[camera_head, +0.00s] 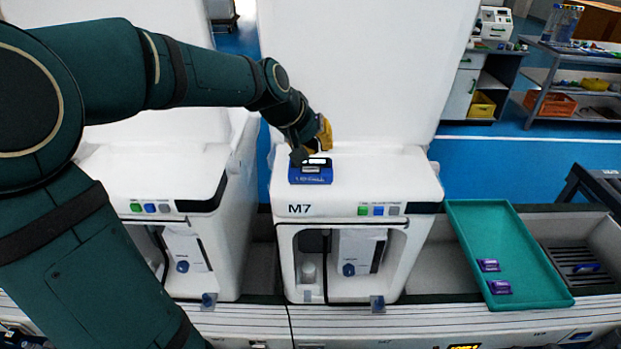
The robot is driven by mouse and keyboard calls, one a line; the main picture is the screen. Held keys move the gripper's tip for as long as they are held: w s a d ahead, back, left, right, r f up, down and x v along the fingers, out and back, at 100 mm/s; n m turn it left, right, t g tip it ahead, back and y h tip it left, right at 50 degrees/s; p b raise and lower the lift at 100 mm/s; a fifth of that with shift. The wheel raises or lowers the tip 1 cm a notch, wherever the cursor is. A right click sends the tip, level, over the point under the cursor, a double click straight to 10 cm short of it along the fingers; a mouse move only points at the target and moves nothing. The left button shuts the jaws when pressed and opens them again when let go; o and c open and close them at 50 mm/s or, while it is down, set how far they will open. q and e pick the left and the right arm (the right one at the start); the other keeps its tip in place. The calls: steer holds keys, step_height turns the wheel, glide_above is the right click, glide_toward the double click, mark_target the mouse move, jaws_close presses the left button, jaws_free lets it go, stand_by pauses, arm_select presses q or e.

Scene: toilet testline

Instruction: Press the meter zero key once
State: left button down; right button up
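A small blue meter (311,175) with a pale display sits on the white top of the machine marked M7 (345,185). My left arm comes in from the left, and its dark gripper (302,157) with a yellow part points down at the meter's back left edge. The gripper overlaps the meter in this view, so I cannot tell whether it touches it. Its fingers are too small and hidden to show whether they are open. The meter's keys are too small to make out. My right gripper is not in view.
A teal tray (480,225) with two purple items (497,287) lies to the right. A similar white machine (155,180) stands to the left. M7's raised white back panel (360,70) rises behind the gripper.

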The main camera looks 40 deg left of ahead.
mark_target(325, 166)
arm_select(q)
steer(key=shift+f+b, duration=0.65)
steer(key=shift+f, duration=0.5)
stand_by(0.5)
steer(key=shift+f+b, duration=0.35)
steer(key=shift+f, duration=0.1)
steer(key=shift+f+b, duration=0.3)
steer(key=shift+f, duration=0.05)
stand_by(0.6)
steer(key=shift+r, duration=0.1)
steer(key=shift+r+p, duration=0.7)
steer(key=shift+r, duration=0.05)
